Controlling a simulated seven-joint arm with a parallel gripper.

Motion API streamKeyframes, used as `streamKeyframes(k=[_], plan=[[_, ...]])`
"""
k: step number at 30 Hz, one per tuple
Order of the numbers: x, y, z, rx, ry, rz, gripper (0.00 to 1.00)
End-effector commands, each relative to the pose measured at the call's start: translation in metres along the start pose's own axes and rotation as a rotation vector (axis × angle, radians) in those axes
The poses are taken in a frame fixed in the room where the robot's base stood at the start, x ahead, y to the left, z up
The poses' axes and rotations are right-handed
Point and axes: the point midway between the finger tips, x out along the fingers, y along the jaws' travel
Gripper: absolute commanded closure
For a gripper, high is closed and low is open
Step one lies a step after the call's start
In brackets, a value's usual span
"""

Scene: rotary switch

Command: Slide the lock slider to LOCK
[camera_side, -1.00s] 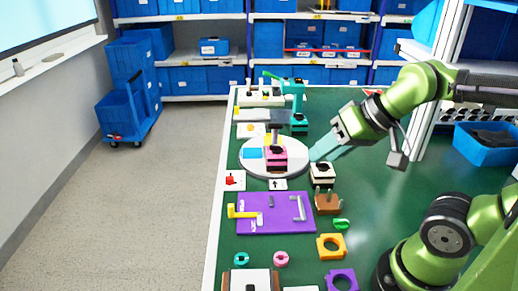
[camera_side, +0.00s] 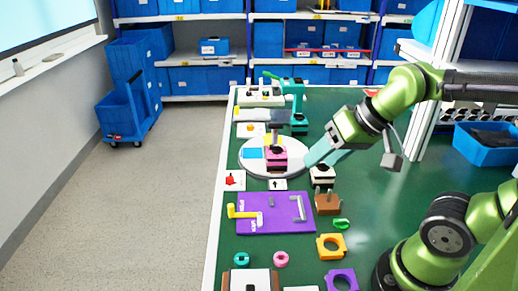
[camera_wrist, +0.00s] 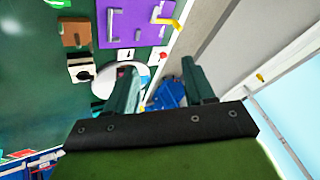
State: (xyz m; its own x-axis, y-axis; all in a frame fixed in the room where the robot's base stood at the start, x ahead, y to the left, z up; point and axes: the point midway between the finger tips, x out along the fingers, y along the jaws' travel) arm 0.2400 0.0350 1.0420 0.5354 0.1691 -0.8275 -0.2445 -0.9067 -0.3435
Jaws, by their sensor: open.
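A purple board (camera_side: 275,222) lies flat on the green table. It bears a yellow handle (camera_side: 240,212) at its left, white lettering too small to read, and grey metal handles. The board also shows at the top of the wrist view (camera_wrist: 122,32). I cannot tell for sure which part is the lock slider, nor its position. A white plate with a red part (camera_side: 233,180) lies just behind the board. My gripper (camera_side: 309,162) is open and empty, with teal fingers pointing down-left beside the round white disc. In the wrist view its fingers (camera_wrist: 160,75) are spread apart.
The round white disc (camera_side: 247,168) carries a pink-and-black block (camera_side: 275,157). A white-and-black block (camera_side: 321,174) and a brown block (camera_side: 327,203) stand near my fingers.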

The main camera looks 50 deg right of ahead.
Motion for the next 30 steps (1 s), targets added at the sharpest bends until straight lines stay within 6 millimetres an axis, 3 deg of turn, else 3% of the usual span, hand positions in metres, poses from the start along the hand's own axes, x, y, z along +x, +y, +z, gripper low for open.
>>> streamKeyframes(k=[5,11,18,24,27,30], plan=[[0.027,-0.011,-0.037,0.008,-0.108,0.049,0.47],[0.069,-0.027,-0.096,0.056,-0.228,0.127,0.47],[0.141,-0.038,-0.157,0.145,-0.347,0.257,0.47],[0.203,-0.042,-0.192,0.247,-0.400,0.383,0.47],[0.218,-0.045,-0.204,0.301,-0.401,0.427,0.47],[0.215,-0.050,-0.216,0.353,-0.384,0.446,0.47]])
